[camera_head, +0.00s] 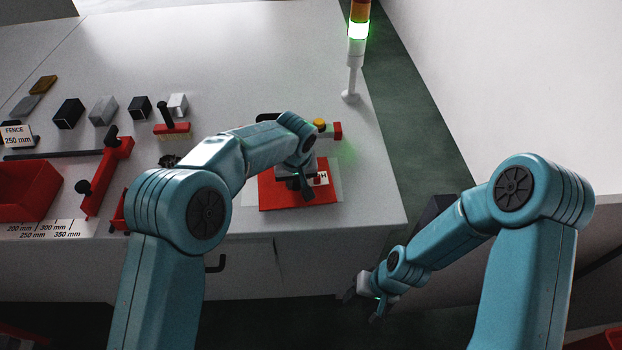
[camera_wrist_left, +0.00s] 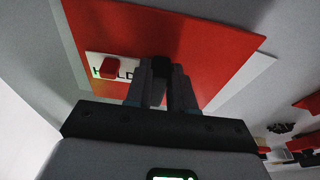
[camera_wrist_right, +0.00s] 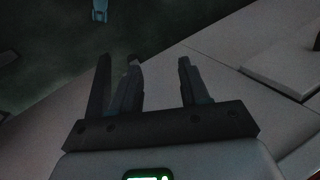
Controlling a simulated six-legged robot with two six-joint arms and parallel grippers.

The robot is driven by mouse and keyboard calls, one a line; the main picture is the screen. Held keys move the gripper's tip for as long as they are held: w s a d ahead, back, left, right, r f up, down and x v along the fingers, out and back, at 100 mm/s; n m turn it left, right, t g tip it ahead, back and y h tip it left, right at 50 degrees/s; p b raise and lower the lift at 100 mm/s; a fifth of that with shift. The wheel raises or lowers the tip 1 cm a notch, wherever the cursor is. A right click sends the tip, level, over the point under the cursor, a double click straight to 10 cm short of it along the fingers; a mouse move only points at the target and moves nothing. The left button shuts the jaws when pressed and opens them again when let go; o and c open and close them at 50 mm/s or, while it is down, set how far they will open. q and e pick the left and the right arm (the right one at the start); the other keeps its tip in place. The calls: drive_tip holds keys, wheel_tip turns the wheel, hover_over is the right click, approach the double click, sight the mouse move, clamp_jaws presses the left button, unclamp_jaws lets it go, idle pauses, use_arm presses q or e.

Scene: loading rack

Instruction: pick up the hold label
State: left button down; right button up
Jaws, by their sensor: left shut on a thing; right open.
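A white label (camera_wrist_left: 129,68) reading HOLD, with a small red block covering one letter, lies on a red panel (camera_wrist_left: 210,38) in the left wrist view. In the head view the label (camera_head: 321,179) shows partly on the red panel (camera_head: 283,199). My left gripper (camera_wrist_left: 163,72) is shut on a small black piece (camera_wrist_left: 162,68) over the panel, to the right of the label. Whether that piece touches the panel I cannot tell. My right gripper (camera_head: 364,298) is open and empty, low in front of the bench; it also shows in the right wrist view (camera_wrist_right: 158,68).
A signal tower (camera_head: 356,50) with a green light stands at the bench's right edge. Behind the left gripper is a device with a yellow knob (camera_head: 319,124). Blocks (camera_head: 103,110), red fixtures (camera_head: 108,170) and a red bin (camera_head: 25,190) fill the left. The back centre is clear.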

drive_tip(key=w+r+n+y, duration=0.1)
drive_tip(key=w+r+n, duration=0.2)
drive_tip(key=w+r, duration=0.3)
drive_tip(key=w+r+n+y, duration=0.1)
drive_tip(key=w+r+n, duration=0.3)
drive_tip(key=w+r, duration=0.3)
drive_tip(key=w+r+n+y, duration=0.1)
drive_tip(key=w+r+n, duration=0.2)
drive_tip(key=w+r, duration=0.4)
drive_tip(key=shift+a+n, duration=0.15)
drive_tip(key=shift+n, duration=0.15)
drive_tip(key=w+r+n, duration=0.5)
drive_tip(key=n, duration=0.6)
approach(319, 177)
drive_tip(key=f, duration=0.1)
drive_tip(key=a+f, duration=0.2)
drive_tip(key=shift+s+a+n+t+h, duration=0.25)
drive_tip(key=shift+s+n+t+h, duration=0.05)
drive_tip(key=shift+s+n, duration=0.1)
drive_tip(key=x, duration=0.5)
drive_tip(key=shift+w+a+f, duration=0.1)
drive_tip(key=shift+w+f, duration=0.05)
drive_tip(key=shift+w, duration=0.15)
drive_tip(key=shift+s, duration=0.1)
clamp_jaws()
